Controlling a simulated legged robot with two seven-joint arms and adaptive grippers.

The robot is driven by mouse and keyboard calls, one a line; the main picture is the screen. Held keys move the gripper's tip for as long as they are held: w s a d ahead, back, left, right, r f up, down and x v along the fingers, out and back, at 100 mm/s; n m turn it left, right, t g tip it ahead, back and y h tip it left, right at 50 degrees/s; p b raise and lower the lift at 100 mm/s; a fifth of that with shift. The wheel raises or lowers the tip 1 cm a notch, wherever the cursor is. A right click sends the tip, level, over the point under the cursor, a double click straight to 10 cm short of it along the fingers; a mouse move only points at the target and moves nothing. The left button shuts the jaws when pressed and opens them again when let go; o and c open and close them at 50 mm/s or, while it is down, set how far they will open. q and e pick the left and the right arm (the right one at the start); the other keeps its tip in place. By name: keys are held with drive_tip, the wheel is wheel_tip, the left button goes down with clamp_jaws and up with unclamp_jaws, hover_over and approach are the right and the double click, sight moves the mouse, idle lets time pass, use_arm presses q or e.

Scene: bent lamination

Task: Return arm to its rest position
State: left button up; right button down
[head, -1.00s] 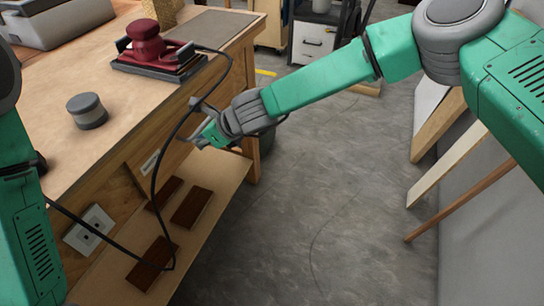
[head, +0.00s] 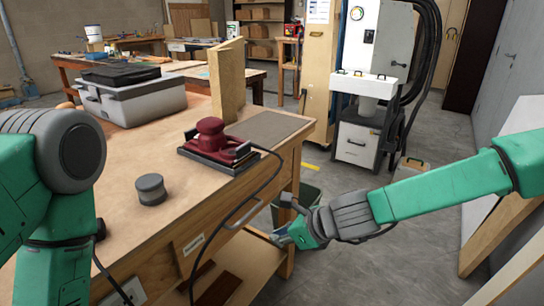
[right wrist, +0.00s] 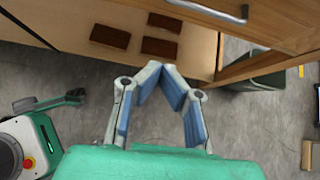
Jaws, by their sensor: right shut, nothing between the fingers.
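My right arm (head: 430,200) reaches in from the right in the head view. Its gripper (head: 283,238) is beside the near right leg of the wooden workbench (head: 130,195), below the tabletop. In the right wrist view the gripper's blue-lined fingers (right wrist: 162,78) meet at their tips with nothing between them. The grey floor and the bench's lower shelf (right wrist: 80,12) show beyond them. My left arm (head: 60,170) shows at the left edge of the head view. Its gripper is out of view.
A red sander (head: 211,138) and a grey puck (head: 151,189) sit on the bench. The sander's black cord (head: 255,193) hangs down the bench side near my right gripper. A green bin (head: 296,203) stands just behind the gripper. Boards (head: 500,235) lean at the right wall. Floor between is clear.

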drive_tip(key=s+d+f+n+g+h, duration=0.2)
drive_tip(key=s+d+f+n, duration=0.35)
drive_tip(key=s+f, duration=0.4)
drive_tip(key=s+d+f+n+g+h, duration=0.1)
drive_tip(key=s+d+f+n+h, duration=0.1)
drive_tip(key=s+d+f+n, duration=0.5)
drive_tip(key=s+d+f+n+g+h, duration=0.1)
drive_tip(key=s+d+f+n+h, duration=0.1)
drive_tip(key=s+d+n, duration=1)
drive_tip(key=s+d+h, duration=0.1)
drive_tip(key=s+d, duration=0.2)
drive_tip(key=s, duration=0.2)
drive_tip(key=shift+s+g+h, duration=0.2)
drive_tip(key=shift+g+h, duration=0.1)
drive_tip(key=shift+h, duration=0.1)
drive_tip(key=shift+a+r+n, duration=0.1)
drive_tip(key=shift+n, duration=0.15)
